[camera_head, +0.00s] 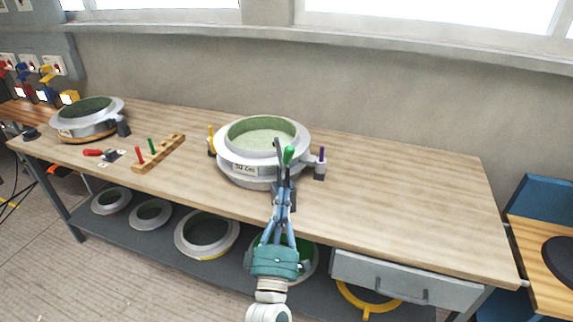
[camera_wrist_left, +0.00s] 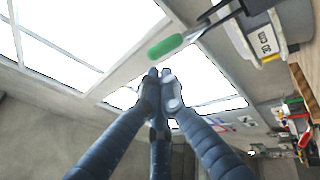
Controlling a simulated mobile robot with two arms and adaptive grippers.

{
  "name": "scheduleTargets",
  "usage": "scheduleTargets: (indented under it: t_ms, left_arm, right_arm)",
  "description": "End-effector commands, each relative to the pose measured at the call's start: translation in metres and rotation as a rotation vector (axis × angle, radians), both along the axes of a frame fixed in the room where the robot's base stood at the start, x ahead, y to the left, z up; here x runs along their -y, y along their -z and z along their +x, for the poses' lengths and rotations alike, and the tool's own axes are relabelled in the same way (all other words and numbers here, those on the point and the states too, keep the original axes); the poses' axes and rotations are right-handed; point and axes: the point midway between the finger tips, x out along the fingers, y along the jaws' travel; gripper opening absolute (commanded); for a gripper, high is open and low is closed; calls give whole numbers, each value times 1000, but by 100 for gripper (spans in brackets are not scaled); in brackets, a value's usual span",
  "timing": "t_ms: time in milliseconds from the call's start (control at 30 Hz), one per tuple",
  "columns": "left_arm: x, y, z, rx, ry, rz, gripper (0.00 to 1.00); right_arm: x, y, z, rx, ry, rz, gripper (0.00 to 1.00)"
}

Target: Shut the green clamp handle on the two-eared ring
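The large grey ring mould (camera_head: 232,165) with a green inside sits on the workbench, with a label on its front. A clamp with a green handle (camera_head: 288,155) is at its front, and the handle sticks up at a tilt. In the left wrist view the green handle (camera_wrist_left: 165,47) juts out from the ring (camera_wrist_left: 293,22) on a dark lever. My left gripper (camera_head: 282,188) is just in front of the clamp, partly covering it. In the wrist view its fingers (camera_wrist_left: 159,78) meet at the tips with nothing seen between them. The handle lies beyond the fingertips. My right gripper is out of view.
Clamps with a yellow handle (camera_head: 211,138) and a purple handle (camera_head: 321,156) stand at the ring's sides. A wooden block (camera_head: 165,153) with coloured pegs and another ring mould (camera_head: 75,128) are to the left. The bench's right part (camera_head: 420,200) is clear. A drawer (camera_head: 400,280) hangs below.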

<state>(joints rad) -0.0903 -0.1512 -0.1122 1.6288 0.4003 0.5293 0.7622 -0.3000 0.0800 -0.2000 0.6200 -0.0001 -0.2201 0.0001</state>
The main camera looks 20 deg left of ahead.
Motion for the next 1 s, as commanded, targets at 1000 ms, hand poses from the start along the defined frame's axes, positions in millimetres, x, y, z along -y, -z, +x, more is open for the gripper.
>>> scheduleTargets:
  t_ms: [1000]
  left_arm:
    - [-19, -42, 84, 2, 0, 2, 0]
  right_arm:
    - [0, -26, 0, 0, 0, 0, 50]
